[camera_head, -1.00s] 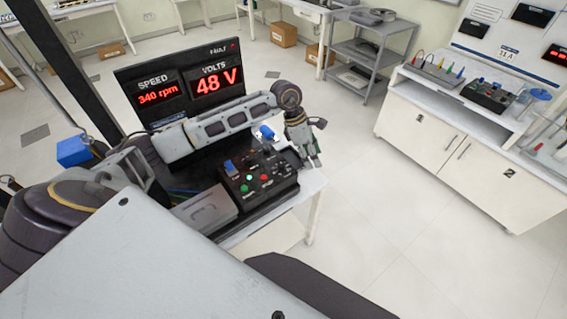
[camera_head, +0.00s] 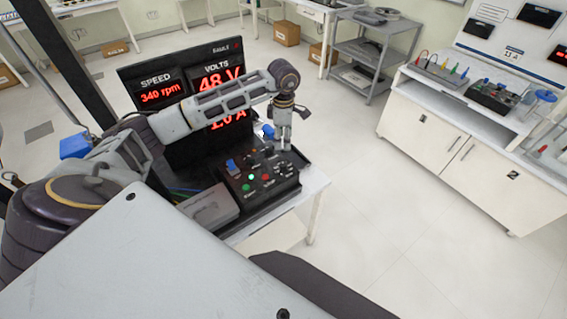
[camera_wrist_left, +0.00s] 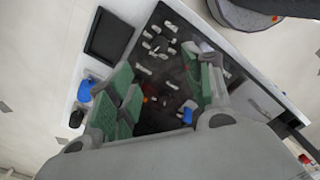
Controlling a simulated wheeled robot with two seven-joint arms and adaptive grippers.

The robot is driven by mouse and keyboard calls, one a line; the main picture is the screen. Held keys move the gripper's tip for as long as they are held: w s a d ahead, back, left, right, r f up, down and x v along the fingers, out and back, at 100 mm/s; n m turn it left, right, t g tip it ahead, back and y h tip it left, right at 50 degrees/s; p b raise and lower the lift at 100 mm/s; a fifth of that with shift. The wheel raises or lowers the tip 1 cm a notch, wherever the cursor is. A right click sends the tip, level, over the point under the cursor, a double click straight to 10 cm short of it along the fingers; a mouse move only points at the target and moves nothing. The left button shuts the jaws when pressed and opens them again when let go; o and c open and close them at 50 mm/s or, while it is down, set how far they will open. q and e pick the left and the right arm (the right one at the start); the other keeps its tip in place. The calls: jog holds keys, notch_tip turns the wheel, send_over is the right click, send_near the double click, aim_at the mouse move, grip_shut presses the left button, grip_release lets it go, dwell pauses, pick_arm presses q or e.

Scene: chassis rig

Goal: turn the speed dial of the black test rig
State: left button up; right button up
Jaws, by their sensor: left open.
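The black test rig's control box (camera_head: 262,187) sits on a white bench, with a blue switch (camera_head: 232,165), a green light (camera_head: 250,176), a red button and small pale knobs on top. I cannot tell which of these is the speed dial. Its display (camera_head: 159,94) reads 340 rpm and 48 V; the arm partly covers the lower readings. My left gripper (camera_head: 276,147) points down over the back right of the box, and contact is unclear. In the left wrist view its green-padded fingers (camera_wrist_left: 164,92) are apart, with the dark panel (camera_wrist_left: 165,60) between and beyond them.
A grey shelf cart (camera_head: 362,55) and a white cabinet (camera_head: 425,125) with equipment stand to the right. The floor between bench and cabinet is clear.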

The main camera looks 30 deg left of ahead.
aim_at(283, 164)
pick_arm(q)
jog(key=shift+f+p, duration=1.5)
jog(key=shift+f, duration=5.25)
jog(key=c, duration=1.1)
jog(key=shift+o, duration=0.2)
